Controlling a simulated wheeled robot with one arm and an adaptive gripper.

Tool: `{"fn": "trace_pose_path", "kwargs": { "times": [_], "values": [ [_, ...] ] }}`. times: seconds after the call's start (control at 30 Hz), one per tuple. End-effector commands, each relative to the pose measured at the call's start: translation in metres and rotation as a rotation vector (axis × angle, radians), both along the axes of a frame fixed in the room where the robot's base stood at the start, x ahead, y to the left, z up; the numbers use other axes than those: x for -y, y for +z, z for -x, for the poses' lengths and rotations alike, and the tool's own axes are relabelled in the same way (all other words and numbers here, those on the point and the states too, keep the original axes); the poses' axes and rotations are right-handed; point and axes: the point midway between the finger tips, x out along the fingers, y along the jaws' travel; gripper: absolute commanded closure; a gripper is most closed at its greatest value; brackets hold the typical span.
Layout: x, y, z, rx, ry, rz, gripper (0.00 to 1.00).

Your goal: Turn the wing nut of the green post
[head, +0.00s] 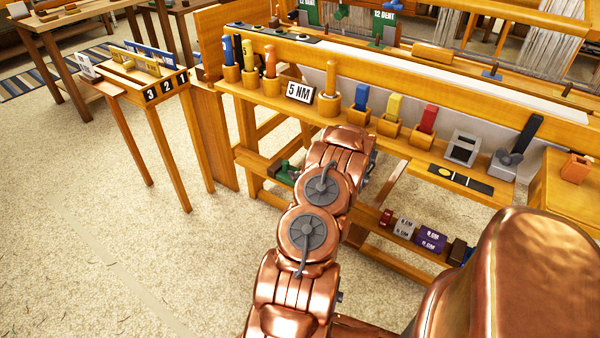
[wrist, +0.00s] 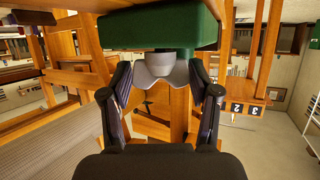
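The green post (wrist: 160,28) shows in the wrist view as a dark green block across the top. A grey wing nut (wrist: 165,72) with two flared wings hangs below it on a short grey stem. My gripper (wrist: 163,80) is open, with one dark finger on each side of the wing nut. The fingertips are close to the wings; I cannot tell whether they touch. In the head view my copper arm reaches toward the loom's lower side and hides the gripper. A small green thing (head: 285,172) sits on a low rail there; I cannot tell whether it is the same post.
The loom's shelf holds several handled tools in cups, a "5 NM" sign (head: 299,92) and a grey holder (head: 463,148). A lower shelf carries labelled blocks (head: 431,239). A numbered wooden stand (head: 150,80) is at the left. The floor (head: 120,260) at front left is clear.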

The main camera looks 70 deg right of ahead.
Motion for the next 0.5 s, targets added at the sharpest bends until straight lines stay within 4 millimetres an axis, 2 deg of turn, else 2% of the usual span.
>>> {"fn": "trace_pose_path", "kwargs": {
  "times": [0.33, 0.5],
  "values": [
    [-0.0009, -0.0009, 0.0006, -0.002, 0.001, -0.003, 0.31],
    [-0.0056, 0.0031, 0.0086, -0.002, -0.001, -0.002, 0.31]
  ]
}}
